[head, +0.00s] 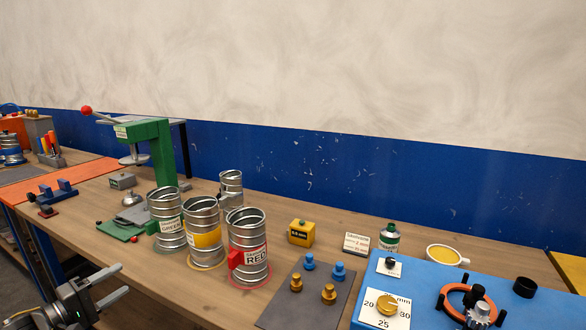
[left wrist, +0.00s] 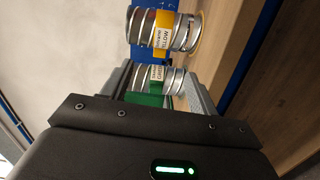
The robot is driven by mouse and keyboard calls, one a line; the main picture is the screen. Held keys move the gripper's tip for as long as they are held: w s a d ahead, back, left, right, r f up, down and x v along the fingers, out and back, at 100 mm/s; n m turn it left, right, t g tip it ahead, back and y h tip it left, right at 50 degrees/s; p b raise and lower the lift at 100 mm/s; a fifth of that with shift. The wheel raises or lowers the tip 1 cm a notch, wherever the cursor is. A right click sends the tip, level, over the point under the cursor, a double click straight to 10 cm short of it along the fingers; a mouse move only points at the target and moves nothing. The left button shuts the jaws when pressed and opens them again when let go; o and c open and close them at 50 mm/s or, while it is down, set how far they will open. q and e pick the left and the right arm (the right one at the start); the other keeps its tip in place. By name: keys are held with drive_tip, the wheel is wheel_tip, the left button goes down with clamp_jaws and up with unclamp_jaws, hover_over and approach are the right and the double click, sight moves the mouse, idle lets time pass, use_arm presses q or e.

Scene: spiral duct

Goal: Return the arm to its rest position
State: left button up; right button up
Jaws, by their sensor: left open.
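My left gripper (head: 117,283) is at the lower left of the head view, in front of the bench's front edge. It is open and holds nothing. In the left wrist view, the spiral duct labelled GREEN (left wrist: 157,78) shows between its fingers, but it stands farther off on the bench. In the head view the GREEN duct (head: 166,220), the YELLOW duct (head: 203,238) and the RED duct (head: 248,253) stand upright in a row, apart from the gripper. The YELLOW duct also shows in the left wrist view (left wrist: 163,30). My right gripper is not in view.
A green press (head: 160,150) with a red-knobbed lever stands behind the ducts. Another metal duct (head: 231,187) stands behind them. A yellow block (head: 301,233), a grey mat (head: 308,312) with knobs, and a blue panel (head: 440,285) lie to the right.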

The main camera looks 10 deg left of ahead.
use_arm(q)
drive_tip(key=w+a+f+m+y, duration=0.1)
drive_tip(key=a+f+m+y, duration=0.25)
drive_tip(key=f, duration=0.35)
drive_tip(key=a+f+m+y, duration=0.2)
drive_tip(key=a+f+y, duration=0.1)
drive_tip(key=a+f, duration=0.25)
drive_tip(key=s+d+f+m+g+y, duration=0.1)
drive_tip(key=s+f+m+g, duration=0.3)
drive_tip(key=f, duration=0.9)
drive_tip(key=s+d+f+g+y, duration=0.15)
drive_tip(key=s+f, duration=0.35)
drive_tip(key=f, duration=0.9)
drive_tip(key=s+d+f+m+g, duration=0.25)
drive_tip(key=s+d+f, duration=0.25)
drive_tip(key=s+f, duration=0.4)
drive_tip(key=s+d+f+m+g, duration=0.1)
drive_tip(key=s+d+f+g, duration=0.35)
drive_tip(key=s+f, duration=0.4)
drive_tip(key=s+d+f+m+g+h, duration=0.1)
drive_tip(key=s+d+f, duration=0.3)
drive_tip(key=s+d, duration=0.5)
drive_tip(key=s+d+f+g+h, duration=0.1)
drive_tip(key=s+d+f, duration=0.3)
drive_tip(key=s+d, duration=0.5)
drive_tip(key=d+g, duration=0.1)
drive_tip(key=d, duration=0.1)
drive_tip(key=shift+s+d+m, duration=0.3)
drive_tip(key=shift+s+m, duration=0.1)
